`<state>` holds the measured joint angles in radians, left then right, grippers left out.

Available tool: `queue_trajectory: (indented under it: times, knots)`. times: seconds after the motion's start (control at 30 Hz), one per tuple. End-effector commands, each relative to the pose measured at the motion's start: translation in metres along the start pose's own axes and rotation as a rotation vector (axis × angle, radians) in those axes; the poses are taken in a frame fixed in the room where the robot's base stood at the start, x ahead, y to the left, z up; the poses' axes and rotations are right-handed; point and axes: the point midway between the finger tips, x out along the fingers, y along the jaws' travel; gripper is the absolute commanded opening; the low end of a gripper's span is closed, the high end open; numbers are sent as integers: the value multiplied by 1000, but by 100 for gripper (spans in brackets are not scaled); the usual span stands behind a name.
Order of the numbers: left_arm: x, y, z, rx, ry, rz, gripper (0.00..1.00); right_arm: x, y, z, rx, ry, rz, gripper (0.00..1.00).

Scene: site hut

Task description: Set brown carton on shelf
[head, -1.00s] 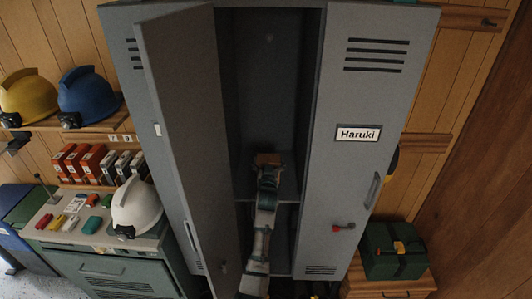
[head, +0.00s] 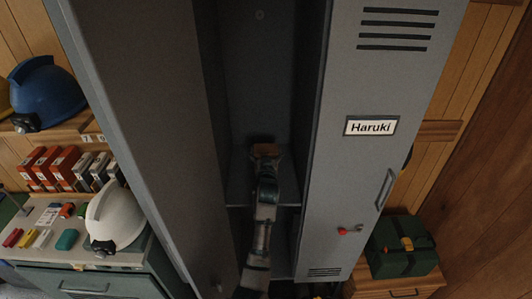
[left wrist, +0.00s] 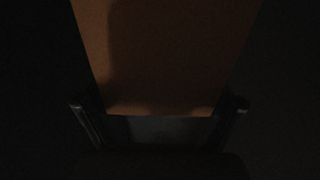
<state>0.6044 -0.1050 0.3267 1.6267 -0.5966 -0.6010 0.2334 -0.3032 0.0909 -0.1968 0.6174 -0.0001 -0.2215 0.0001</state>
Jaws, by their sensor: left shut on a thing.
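The brown carton (head: 266,151) is inside the open middle compartment of the grey locker, just above or on the inner shelf (head: 238,190); I cannot tell whether it touches. My left gripper (head: 265,164) reaches in from below and is shut on the carton. In the dark left wrist view the carton (left wrist: 165,55) fills the upper middle, with the fingers of my left gripper (left wrist: 160,108) on either side of its near end. Much of the carton is hidden behind my gripper in the head view. My right gripper is not in view.
An open locker door (head: 140,120) stands close to the left of my arm. The closed door labelled Haruki (head: 345,190) is at the right. A white helmet (head: 117,215) sits on the left cabinet, and a green box (head: 402,248) stands at the lower right.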

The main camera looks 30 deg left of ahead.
Motion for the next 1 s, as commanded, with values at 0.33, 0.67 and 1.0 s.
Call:
queue_trajectory:
  times: [0.33, 0.67, 1.0]
  knots:
    - [0, 0, 8, 1, 1, 0, 48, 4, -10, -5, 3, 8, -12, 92]
    - [-2, 5, 17, 3, -11, 2, 100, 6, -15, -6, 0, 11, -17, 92]
    - [0, 3, 15, 0, -16, 3, 100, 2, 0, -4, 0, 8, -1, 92]
